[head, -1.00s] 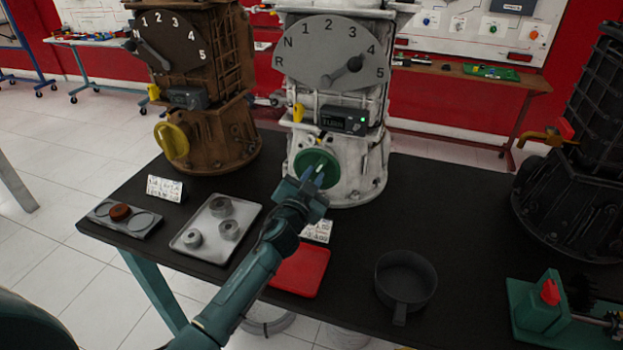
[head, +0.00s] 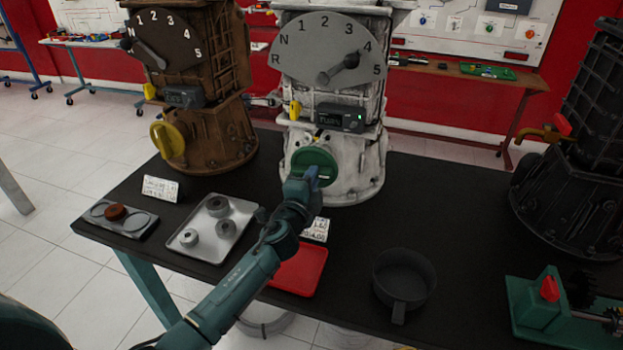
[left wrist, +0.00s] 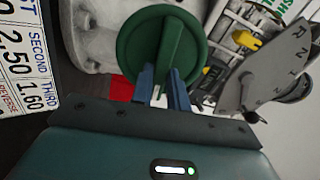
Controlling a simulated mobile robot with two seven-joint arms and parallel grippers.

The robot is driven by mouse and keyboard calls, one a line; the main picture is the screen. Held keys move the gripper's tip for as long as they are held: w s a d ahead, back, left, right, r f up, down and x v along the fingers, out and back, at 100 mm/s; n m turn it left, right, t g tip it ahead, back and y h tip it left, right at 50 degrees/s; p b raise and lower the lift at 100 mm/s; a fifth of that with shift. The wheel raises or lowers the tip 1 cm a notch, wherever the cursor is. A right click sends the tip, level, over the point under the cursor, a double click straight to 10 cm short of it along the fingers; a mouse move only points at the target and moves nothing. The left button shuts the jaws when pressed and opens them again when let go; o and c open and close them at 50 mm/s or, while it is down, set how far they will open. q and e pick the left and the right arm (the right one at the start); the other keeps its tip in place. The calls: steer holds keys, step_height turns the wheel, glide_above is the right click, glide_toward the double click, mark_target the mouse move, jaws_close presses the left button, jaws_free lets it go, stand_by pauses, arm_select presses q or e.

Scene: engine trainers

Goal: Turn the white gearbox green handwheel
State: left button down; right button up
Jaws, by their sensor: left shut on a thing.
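The white gearbox (head: 362,175) stands on the black table, with a dial plate (head: 328,50) on its upper part. Its green handwheel (head: 313,158) is low on the front and also shows in the left wrist view (left wrist: 140,40). My left gripper (head: 312,177) is at the handwheel. In the left wrist view its fingers (left wrist: 162,82) are shut on the raised bar across the wheel's face. The gripper hides the wheel's lower part in the head view. The dial pointer (head: 350,62) points up and right, between 4 and 5. My right gripper is not in view.
A brown gearbox (head: 215,120) with a yellow handwheel (head: 168,140) stands to the left. A tray of grey rings (head: 243,215), a red tray (head: 300,270), and a dark pan (head: 403,280) lie in front. A black gearbox (head: 570,190) is at right.

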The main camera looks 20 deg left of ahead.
arm_select(q)
steer(key=shift+f+m, duration=0.2)
steer(key=shift+m, duration=1.8)
steer(key=c, duration=1.4)
jaws_free()
steer(key=shift+o, duration=0.2)
steer(key=s, duration=1.3)
steer(key=shift+a, duration=0.25)
steer(key=shift+s, duration=0.1)
